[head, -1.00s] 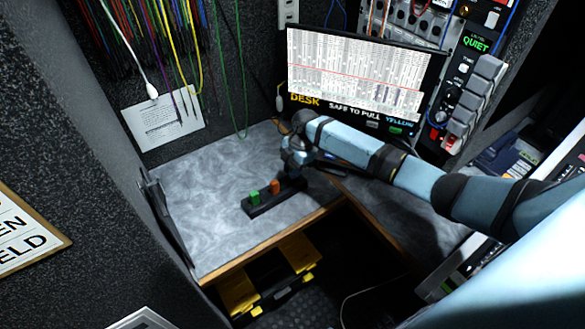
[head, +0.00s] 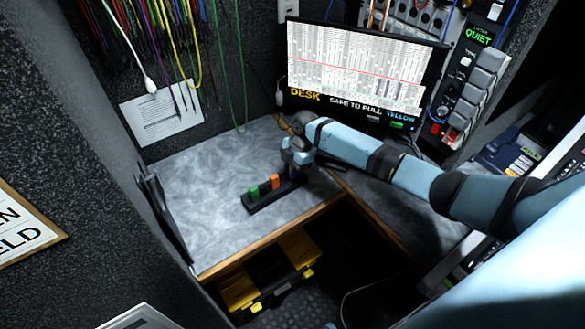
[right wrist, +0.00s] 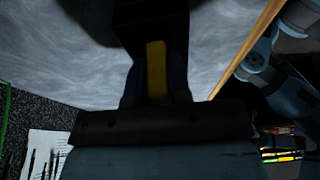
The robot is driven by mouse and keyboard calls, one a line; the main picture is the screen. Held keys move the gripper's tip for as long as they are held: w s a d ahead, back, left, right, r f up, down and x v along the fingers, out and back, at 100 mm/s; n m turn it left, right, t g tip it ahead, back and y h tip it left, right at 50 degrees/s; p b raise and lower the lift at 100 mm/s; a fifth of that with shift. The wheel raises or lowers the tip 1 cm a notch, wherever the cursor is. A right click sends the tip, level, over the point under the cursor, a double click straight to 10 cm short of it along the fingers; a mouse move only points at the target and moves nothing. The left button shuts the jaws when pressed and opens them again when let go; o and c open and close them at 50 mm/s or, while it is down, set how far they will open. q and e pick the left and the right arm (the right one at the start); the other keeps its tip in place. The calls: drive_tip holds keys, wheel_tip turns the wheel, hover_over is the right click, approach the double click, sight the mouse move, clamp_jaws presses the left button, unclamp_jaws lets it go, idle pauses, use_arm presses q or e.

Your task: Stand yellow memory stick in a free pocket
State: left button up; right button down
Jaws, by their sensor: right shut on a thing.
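The dark memory stick holder (head: 258,207) lies on the grey desk in the head view. A green stick (head: 254,191) and an orange stick (head: 275,182) stand in it. My right gripper (head: 289,172) is at the holder's far right end, pointing down. In the right wrist view my right gripper (right wrist: 156,92) is shut on the yellow memory stick (right wrist: 156,65), seen as a narrow upright yellow strip. A dark shape lies beyond the stick; whether the stick touches the holder or sits in a pocket I cannot tell. My left gripper is not seen.
The grey desk (head: 205,210) has bare room left of the holder, with a wooden front edge. A monitor (head: 365,65) stands behind. A black panel (head: 165,220) stands at the desk's left. A black and yellow case (head: 265,280) is below.

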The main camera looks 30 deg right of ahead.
drive_tip(key=shift+f, duration=0.2)
drive_tip(key=c, duration=1)
unclamp_jaws()
drive_tip(key=shift+r, duration=0.1)
drive_tip(key=shift+d+r, duration=0.1)
drive_tip(key=shift+r, duration=0.2)
drive_tip(key=v, duration=1.3)
drive_tip(key=shift+p, duration=0.3)
